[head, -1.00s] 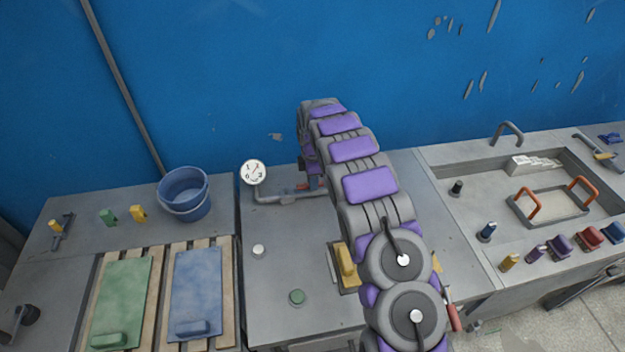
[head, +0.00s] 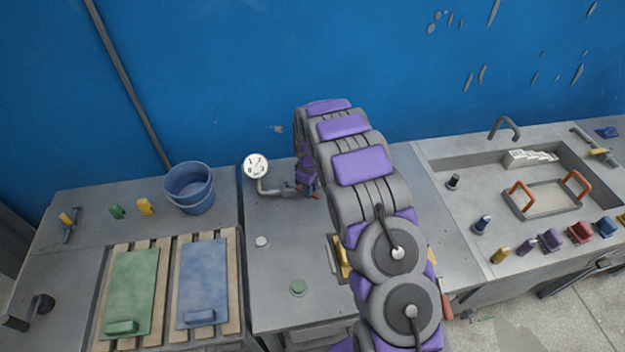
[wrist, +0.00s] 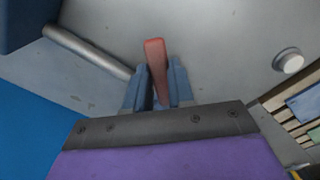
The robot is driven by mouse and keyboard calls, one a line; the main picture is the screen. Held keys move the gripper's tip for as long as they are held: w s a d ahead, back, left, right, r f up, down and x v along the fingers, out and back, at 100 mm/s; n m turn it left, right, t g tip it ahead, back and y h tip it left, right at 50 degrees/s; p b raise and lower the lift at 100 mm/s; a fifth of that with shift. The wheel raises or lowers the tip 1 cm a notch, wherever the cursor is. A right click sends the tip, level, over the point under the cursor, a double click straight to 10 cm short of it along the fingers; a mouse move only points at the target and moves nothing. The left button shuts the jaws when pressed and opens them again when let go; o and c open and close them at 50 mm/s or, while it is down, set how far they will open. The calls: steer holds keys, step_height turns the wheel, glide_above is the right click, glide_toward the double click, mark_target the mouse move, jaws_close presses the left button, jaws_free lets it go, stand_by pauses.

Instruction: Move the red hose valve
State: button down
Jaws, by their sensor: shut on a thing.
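The red hose valve handle (wrist: 155,70) stands between the two blue-grey fingers of my gripper (wrist: 159,80) in the wrist view. The fingers are shut on it, one on each side. In the head view a small red part of the handle (head: 316,195) shows just below my gripper (head: 307,183). It sits at the right end of a grey pipe (head: 277,191) that carries a round white gauge (head: 255,165). My arm hides part of the bench to the right of it. The valve body is mostly hidden.
A blue bucket (head: 190,188) stands left of the gauge. Green and blue panels lie on wooden slats (head: 170,305) at left. A white knob (head: 262,241) and green knob (head: 298,287) are on the middle bench. A sink (head: 480,180) is at right. The blue wall is close behind.

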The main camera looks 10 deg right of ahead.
steer(key=a+m, duration=0.1)
steer(key=s+m+p, duration=0.1)
steer(key=m, duration=0.1)
steer(key=shift+s+a, duration=0.3)
steer(key=shift+a, duration=0.1)
steer(key=a+m, duration=0.1)
steer(key=m, duration=0.1)
steer(key=shift+s+a+m, duration=0.3)
steer(key=shift+s+a, duration=0.1)
steer(key=shift+s+a+m+p, duration=0.25)
steer(key=shift+a+m+p, duration=0.2)
steer(key=shift+a+m, duration=1.15)
steer(key=shift+m, duration=0.5)
steer(key=c, duration=1)
jaws_free()
steer(key=shift+a, duration=0.15)
steer(key=shift+o, duration=0.2)
